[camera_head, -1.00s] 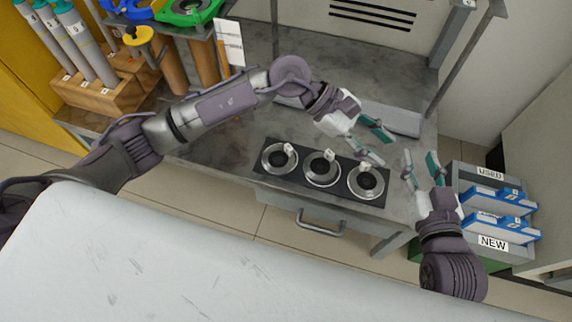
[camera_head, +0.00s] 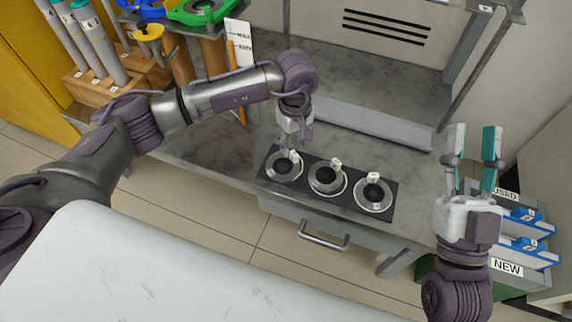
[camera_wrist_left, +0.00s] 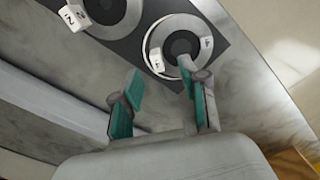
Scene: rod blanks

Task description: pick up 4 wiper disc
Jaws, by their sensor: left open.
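The wiper disc tagged 4 (camera_wrist_left: 148,50) is a metal ring with a dark centre and a small white tag. It lies in the black holder plate (camera_wrist_left: 218,30). In the head view it appears to be the leftmost disc (camera_head: 283,168). My left gripper (camera_head: 291,147) is at this disc's far edge, its fingers partly hidden. In the left wrist view, my left gripper (camera_wrist_left: 159,70) is open and empty; one fingertip overlaps the disc's rim, and contact cannot be told. My right gripper (camera_head: 475,142) is open and empty, raised at the right.
A disc tagged 2 (camera_wrist_left: 105,8) lies beside it; the head view shows a middle disc (camera_head: 325,178) and a right disc (camera_head: 374,193). A grey ledge (camera_head: 370,128) runs behind. Bins marked USED and NEW (camera_head: 507,268) stand right. Tubes (camera_head: 95,45) stand left.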

